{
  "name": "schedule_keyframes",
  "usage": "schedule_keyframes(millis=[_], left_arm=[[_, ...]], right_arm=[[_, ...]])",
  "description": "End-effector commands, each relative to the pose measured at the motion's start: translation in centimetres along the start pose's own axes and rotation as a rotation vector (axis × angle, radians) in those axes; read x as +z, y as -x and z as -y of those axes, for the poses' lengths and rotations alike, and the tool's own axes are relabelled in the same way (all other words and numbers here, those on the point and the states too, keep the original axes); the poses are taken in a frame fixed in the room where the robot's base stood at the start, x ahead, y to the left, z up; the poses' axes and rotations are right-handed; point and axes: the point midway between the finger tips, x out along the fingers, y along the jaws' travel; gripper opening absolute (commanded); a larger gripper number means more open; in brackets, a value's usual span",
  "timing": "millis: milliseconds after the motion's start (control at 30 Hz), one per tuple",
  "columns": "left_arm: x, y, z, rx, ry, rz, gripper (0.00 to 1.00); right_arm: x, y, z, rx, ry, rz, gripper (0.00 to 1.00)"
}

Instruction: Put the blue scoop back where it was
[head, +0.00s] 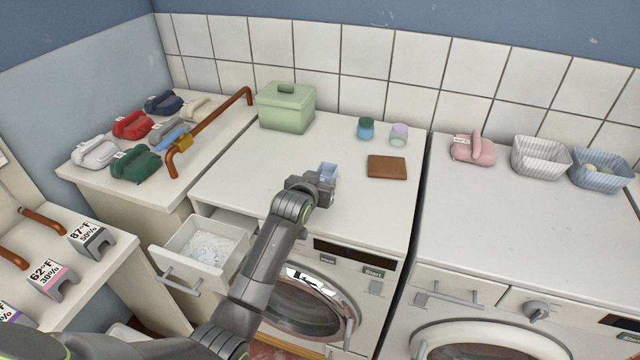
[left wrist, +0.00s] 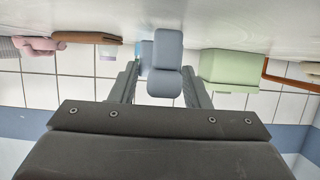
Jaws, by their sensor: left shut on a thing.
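The blue scoop (head: 327,170) is held at the end of my left gripper (head: 318,184), over the top of the left washing machine (head: 250,175). Part of the scoop is hidden by the gripper. In the left wrist view, the grey-blue scoop (left wrist: 167,50) sits between the two fingers, which are shut on it. The gap between scoop and machine top is hard to judge. An open drawer (head: 168,271) with white powder in it juts from the machine's front left. My right gripper is not in view.
A green lidded box (head: 285,108), a blue jar (head: 366,129), a pale jar (head: 398,135) and a brown flat item (head: 387,167) are on the same machine top. The front middle of the top is clear.

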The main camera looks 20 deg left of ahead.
Motion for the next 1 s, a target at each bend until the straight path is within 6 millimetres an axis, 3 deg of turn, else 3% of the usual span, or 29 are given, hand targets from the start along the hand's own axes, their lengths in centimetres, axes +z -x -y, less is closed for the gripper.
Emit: schedule_keyframes(millis=[133,533,567,700,1000], left_arm=[[1.2,-0.5,0.0,0.0,0.0,0.0,0.2],[1.8,-0.7,0.0,0.0,0.0,-0.001,0.2],[1.7,-0.7,0.0,0.0,0.0,-0.001,0.47],[1.6,-0.7,0.0,0.0,0.0,-0.001,0.64],[1.4,-0.6,0.0,0.0,0.0,-0.002,0.64]], right_arm=[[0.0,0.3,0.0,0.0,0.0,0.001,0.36],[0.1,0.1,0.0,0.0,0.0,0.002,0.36],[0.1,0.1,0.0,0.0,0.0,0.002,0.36],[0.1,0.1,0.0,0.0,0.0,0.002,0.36],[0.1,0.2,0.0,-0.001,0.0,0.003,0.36]])
